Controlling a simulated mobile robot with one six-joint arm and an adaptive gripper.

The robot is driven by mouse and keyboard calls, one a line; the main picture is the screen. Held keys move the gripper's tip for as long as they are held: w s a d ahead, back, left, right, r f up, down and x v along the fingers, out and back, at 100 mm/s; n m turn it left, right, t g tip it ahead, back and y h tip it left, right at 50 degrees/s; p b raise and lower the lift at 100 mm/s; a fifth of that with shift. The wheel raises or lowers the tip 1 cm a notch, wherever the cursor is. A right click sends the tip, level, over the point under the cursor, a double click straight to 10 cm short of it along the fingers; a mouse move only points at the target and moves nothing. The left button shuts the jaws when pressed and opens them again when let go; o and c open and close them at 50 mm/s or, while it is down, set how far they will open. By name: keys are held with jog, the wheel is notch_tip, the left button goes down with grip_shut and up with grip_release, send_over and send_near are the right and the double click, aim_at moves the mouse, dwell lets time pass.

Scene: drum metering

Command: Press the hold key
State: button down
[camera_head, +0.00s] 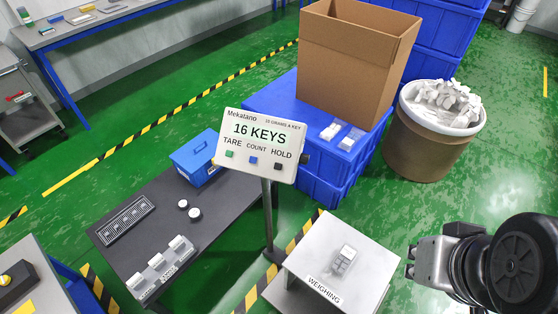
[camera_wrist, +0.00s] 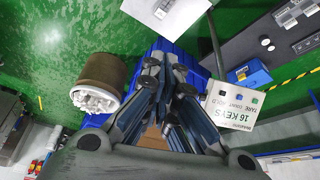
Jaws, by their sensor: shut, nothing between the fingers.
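The Mekatano display panel (camera_head: 257,144) stands on a post and reads "16 KEYS". The hold key (camera_head: 278,167) is the small black square under HOLD, at the right of the green tare key (camera_head: 229,154) and the blue count key (camera_head: 253,160). The panel also shows upside down in the wrist view (camera_wrist: 233,117), at the right of the fingers, its hold key (camera_wrist: 221,92) in sight. My gripper (camera_head: 410,262) is shut and empty, low and right of the panel and well apart from it. Its fingers fill the middle of the wrist view (camera_wrist: 168,78).
A white weighing plate (camera_head: 309,267) with a clear bag (camera_head: 343,259) on it lies between my gripper and the post. Blue crates (camera_head: 270,112) with a cardboard box (camera_head: 350,60) stand behind the panel. A brown bin (camera_head: 425,145) stands at the right. A dark bench (camera_head: 205,225) is at the left.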

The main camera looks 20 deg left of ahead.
aim_at(276, 165)
jog(key=w+a+f+n+t+y, duration=0.1)
jog(key=w+a+f+n, duration=0.1)
jog(key=w+a, duration=0.35)
jog(key=w+a+f+n+t, duration=0.2)
jog(key=w, duration=0.7)
jog(key=w+a+f+n+t+y, duration=0.1)
jog(key=w+a, duration=0.2)
jog(key=w, duration=0.5)
jog(key=a+f+n+y, duration=0.3)
jog(key=a+f+y, duration=0.1)
jog(key=a, duration=0.6)
jog(key=w+a+f+n+y+b, duration=0.1)
jog(key=a+f+n+y, duration=0.1)
jog(key=a+f, duration=0.4)
jog(key=a+y, duration=0.1)
jog(key=a, duration=0.4)
jog(key=shift+w+f+n+y, duration=0.15)
jog(key=shift+n+y, duration=0.25)
jog(key=shift+w+d+f+b, duration=0.15)
jog(key=shift+w+f+b, duration=1.6)
jog(key=shift+w+f, duration=1.45)
